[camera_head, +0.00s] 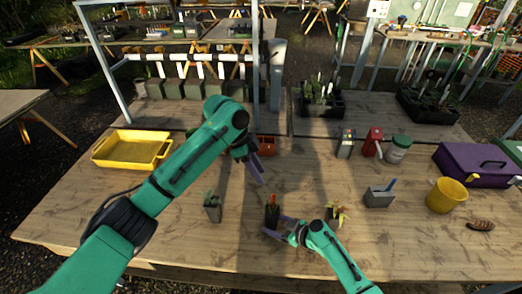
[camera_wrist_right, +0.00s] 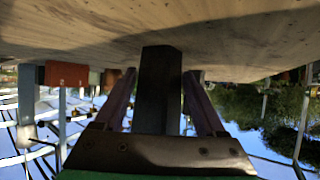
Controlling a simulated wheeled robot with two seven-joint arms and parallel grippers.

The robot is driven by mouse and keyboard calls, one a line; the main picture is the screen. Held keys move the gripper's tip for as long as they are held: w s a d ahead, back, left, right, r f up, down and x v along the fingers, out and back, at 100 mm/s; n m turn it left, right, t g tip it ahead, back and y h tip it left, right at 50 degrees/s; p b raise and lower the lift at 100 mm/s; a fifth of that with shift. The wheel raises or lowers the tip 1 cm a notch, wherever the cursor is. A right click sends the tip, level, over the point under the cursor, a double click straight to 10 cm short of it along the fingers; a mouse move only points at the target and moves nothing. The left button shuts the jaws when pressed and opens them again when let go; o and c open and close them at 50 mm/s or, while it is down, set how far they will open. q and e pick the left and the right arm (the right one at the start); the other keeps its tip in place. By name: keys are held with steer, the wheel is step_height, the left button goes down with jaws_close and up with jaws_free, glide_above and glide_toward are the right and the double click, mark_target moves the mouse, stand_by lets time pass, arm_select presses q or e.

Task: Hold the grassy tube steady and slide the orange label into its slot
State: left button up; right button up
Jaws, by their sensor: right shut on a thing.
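A dark, narrow tube (camera_head: 272,217) stands upright on the table in the head view, with a little green at its top. The orange label (camera_head: 273,199) stands up at the tube's top; how deep it sits cannot be made out. My right gripper (camera_head: 279,229) is low at the tube, shut on it. In the right wrist view the dark tube (camera_wrist_right: 160,90) fills the space between both fingers. My left gripper (camera_head: 257,175) hangs above and behind the tube, apart from the label. Its finger gap is not clear.
A leafy green plant in a pot (camera_head: 212,210) stands left, and a reddish-yellow plant (camera_head: 337,215) stands right of my right gripper. A grey holder (camera_head: 379,198), yellow bucket (camera_head: 446,196) and purple toolbox (camera_head: 475,165) are farther right. A yellow tray (camera_head: 131,149) lies left.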

steer(key=o, duration=0.9)
steer(key=v, duration=1.2)
steer(key=shift+s, duration=0.1)
steer(key=shift+a, duration=0.1)
